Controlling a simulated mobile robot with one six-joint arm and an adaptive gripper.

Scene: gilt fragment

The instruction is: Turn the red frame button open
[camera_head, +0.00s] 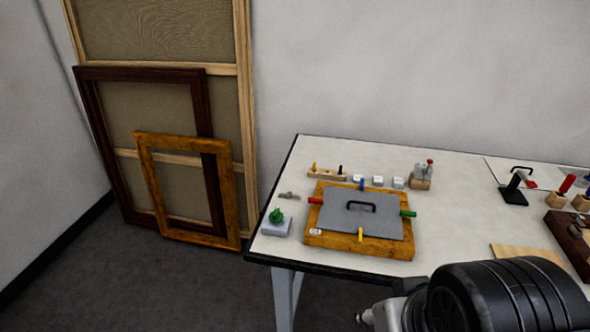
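A gilt frame (330,240) lies flat on the table, with a grey backing panel (345,222) in it. The panel has a black handle (361,206) in its middle. The red button (315,201) is on the left rail and lies crosswise, its inner end at the panel's edge. A blue button (361,184) is on the far rail, a green one (408,213) on the right rail and a yellow one (360,234) on the near rail. My arm shows at the bottom right, apart from the frame. My gripper's fingers are not in view.
A green object on a grey block (276,227) stands left of the frame. A small metal piece (289,196), a wooden rack (327,174) and white blocks (377,181) lie behind. Tools in wooden holders (555,200) stand right. Large frames (185,236) lean against the wall.

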